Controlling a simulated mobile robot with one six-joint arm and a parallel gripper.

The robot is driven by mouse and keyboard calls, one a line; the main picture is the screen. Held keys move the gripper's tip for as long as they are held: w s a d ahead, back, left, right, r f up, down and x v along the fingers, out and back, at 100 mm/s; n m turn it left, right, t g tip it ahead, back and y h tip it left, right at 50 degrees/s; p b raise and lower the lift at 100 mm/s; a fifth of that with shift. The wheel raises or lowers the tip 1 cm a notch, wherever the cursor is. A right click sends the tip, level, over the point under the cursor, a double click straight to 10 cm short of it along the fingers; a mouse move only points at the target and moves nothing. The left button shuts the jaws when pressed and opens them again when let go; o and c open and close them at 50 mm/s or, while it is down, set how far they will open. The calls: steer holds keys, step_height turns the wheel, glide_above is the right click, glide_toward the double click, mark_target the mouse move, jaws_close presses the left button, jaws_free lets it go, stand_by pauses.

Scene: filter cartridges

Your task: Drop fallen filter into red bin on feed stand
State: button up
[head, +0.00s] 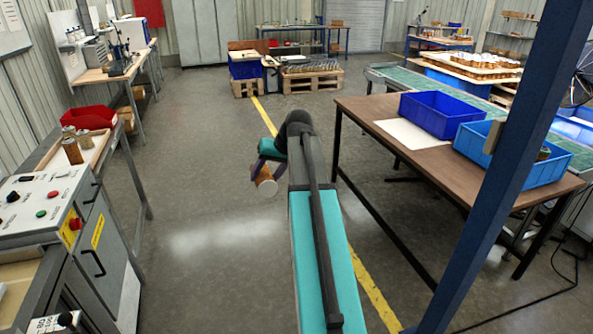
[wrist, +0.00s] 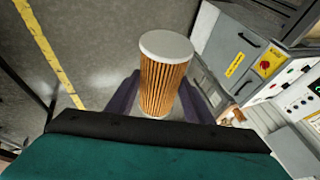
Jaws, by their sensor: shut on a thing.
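My gripper (wrist: 157,97) is shut on a filter cartridge (wrist: 164,80), an orange pleated cylinder with pale end caps. In the wrist view the filter stands between the two dark fingers. In the head view the filter (head: 264,182) hangs at the end of my outstretched arm, in the air over the open floor, and my gripper (head: 262,170) is partly hidden by the arm. The red bin (head: 90,118) is on the stand (head: 55,152) at the left, well apart from the gripper. Several filters (head: 72,151) stand on a tray in front of the bin.
A control cabinet (head: 95,250) with buttons stands at the near left. A brown table (head: 430,175) with blue bins (head: 440,113) is at the right, behind a blue post (head: 500,190). Pallets (head: 311,82) lie at the back. The floor between the stand and the table is clear.

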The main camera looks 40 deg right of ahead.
steer(key=s+a+r+n+g+y, duration=0.1)
steer(key=a+n+y, duration=0.2)
steer(key=a, duration=3.1)
steer(key=n, duration=0.3)
steer(key=shift+a+g+b, duration=0.3)
steer(key=shift+g, duration=0.1)
steer(key=shift+d, duration=0.2)
